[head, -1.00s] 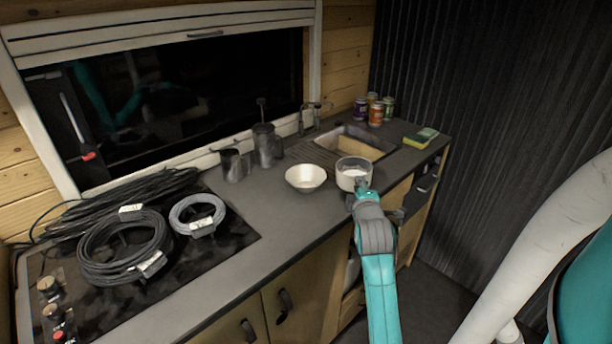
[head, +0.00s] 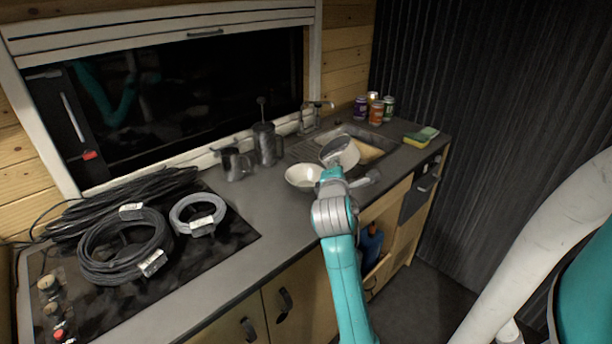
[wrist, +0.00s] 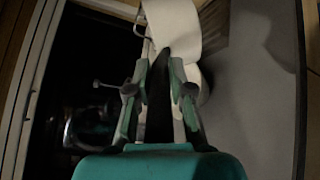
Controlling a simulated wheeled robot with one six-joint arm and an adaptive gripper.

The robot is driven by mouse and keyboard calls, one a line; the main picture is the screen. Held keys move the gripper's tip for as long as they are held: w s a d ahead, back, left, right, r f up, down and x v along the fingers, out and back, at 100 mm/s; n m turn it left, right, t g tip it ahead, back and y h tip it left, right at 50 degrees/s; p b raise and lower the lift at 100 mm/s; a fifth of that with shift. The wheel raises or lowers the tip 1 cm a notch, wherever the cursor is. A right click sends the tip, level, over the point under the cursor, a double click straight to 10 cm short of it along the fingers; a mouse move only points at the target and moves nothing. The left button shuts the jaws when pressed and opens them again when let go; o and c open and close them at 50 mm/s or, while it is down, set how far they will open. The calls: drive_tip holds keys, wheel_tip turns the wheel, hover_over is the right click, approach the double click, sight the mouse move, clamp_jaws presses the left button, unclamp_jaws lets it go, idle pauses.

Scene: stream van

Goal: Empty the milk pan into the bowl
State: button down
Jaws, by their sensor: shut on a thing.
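The milk pan (head: 344,153) is raised and tilted to the left, near the right rim of the bowl. My gripper (head: 331,176) is shut on its handle. In the wrist view my gripper's fingers (wrist: 158,95) close around the dark handle, and the pale pan wall (wrist: 172,25) shows beyond them. The cream bowl (head: 298,177) sits upright on the counter, just left of the pan. My gripper and the pan hide its right side. I cannot tell whether milk is flowing or how much is in the bowl.
A dark mug (head: 240,167) and a coffee press (head: 266,146) stand behind the bowl. The sink (head: 374,146), several cans (head: 376,113) and a sponge (head: 421,136) are to the right. Cable coils (head: 125,248) lie on the hob at left. The front counter is fairly clear.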

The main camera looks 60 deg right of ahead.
drive_tip(key=w+n, duration=0.1)
drive_tip(key=w+a+n, duration=0.1)
drive_tip(key=n, duration=0.1)
drive_tip(key=f+n, duration=0.1)
drive_tip(key=n, duration=0.1)
drive_tip(key=shift+w+a+f+h, duration=0.1)
drive_tip(key=shift+w+a+h, duration=0.3)
drive_tip(key=shift+w+a+n, duration=0.2)
drive_tip(key=shift+w+n, duration=0.15)
drive_tip(key=shift+n, duration=0.35)
idle(0.3)
drive_tip(key=shift+w+a+n+g+h+p, duration=0.35)
drive_tip(key=shift+w+a+n, duration=0.25)
drive_tip(key=shift+w+n, duration=0.35)
idle(0.3)
drive_tip(key=shift+w+a+f, duration=0.1)
drive_tip(key=shift+w+f, duration=0.05)
